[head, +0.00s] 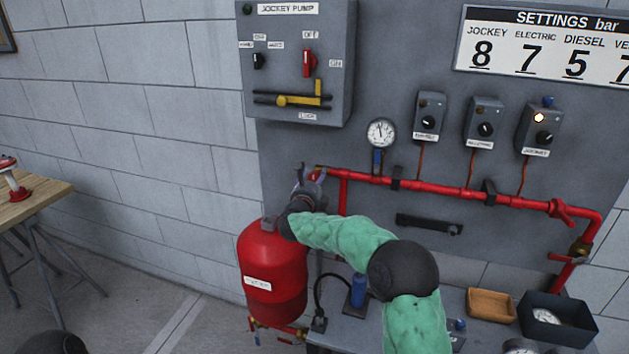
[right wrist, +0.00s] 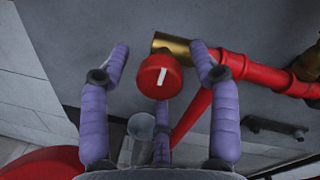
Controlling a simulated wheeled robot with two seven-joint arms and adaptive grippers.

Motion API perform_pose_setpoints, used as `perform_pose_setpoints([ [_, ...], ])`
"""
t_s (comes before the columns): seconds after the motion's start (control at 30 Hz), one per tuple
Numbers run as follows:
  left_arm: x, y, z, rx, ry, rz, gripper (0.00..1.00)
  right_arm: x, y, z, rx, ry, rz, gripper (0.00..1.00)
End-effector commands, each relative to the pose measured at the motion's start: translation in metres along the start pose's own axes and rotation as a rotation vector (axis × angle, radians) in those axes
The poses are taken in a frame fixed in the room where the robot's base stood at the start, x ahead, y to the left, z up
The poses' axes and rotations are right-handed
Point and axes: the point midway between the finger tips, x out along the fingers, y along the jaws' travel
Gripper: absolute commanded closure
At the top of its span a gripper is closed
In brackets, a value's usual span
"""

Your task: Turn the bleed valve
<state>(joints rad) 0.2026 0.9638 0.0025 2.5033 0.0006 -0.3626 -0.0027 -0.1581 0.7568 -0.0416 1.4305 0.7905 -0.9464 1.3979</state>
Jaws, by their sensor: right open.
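The bleed valve shows in the right wrist view as a round red knob (right wrist: 160,76) with a white mark, nearly upright. It sits at a brass fitting (right wrist: 171,43) on the end of the red pipe. My right gripper (right wrist: 159,50) is open, with one purple finger on each side of the knob and a visible gap to both. In the head view the right gripper (head: 311,173) is at the left end of the pipe, above the red tank, and the red knob (head: 313,176) is partly hidden by its fingers. My left gripper is not in view.
The red pipe (head: 440,186) runs right along the grey panel, with a pressure gauge (head: 381,133) above it. The red tank (head: 272,268) stands below my right gripper. The jockey pump box (head: 300,60) hangs above. A bench with trays (head: 491,304) is at lower right.

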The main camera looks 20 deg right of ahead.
Motion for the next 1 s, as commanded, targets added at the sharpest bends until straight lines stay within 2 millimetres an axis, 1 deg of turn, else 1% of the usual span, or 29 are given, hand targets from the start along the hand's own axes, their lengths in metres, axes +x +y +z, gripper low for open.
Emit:
perform_pose_setpoints([
  [0.27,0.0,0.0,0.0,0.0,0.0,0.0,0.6,0.002,-0.001,0.001,0.001,0.0,-0.001,0.38],
  [0.3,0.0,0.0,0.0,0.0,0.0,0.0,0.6,0.002,-0.001,0.001,0.001,-0.001,0.0,0.44],
  [0.37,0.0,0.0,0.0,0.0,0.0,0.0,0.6,0.002,-0.001,0.001,0.001,-0.001,0.0,0.61],
  [0.4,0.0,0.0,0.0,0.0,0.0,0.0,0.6,0.002,-0.001,0.001,0.001,-0.001,0.0,0.72],
  [0.47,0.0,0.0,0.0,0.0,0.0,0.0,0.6,0.002,-0.001,0.001,0.001,-0.001,0.0,0.89],
  [0.5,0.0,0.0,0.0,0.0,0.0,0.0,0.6,0.002,-0.001,0.001,0.001,-0.001,0.0,0.95],
  [0.77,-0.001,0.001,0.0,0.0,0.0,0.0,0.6,0.002,-0.001,0.001,-0.011,0.0,0.001,0.95],
  [1.0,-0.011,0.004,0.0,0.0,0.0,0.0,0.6,0.002,-0.002,0.002,-0.1,0.008,0.008,0.95],
])
